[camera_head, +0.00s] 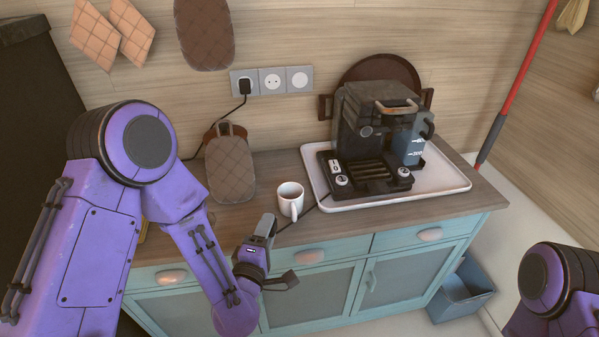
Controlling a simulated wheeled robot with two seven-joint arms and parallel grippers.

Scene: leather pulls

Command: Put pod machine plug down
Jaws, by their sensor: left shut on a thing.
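The black pod machine (375,130) stands on a white tray (440,185) at the right of the counter. A dark cord (312,210) runs from the machine's front left, past the mug, to my left gripper (266,228). My left gripper is shut at the cord's end, in front of the counter's front edge. The plug itself is mostly hidden by the fingers. Of my right arm only a purple link shows at the lower right; its gripper is out of view.
A white mug (290,200) stands near the front edge, close to the cord. A quilted pad (230,170) leans at the back. The wall outlet strip (272,81) holds another black plug (245,88). Some counter lies bare between pad and mug.

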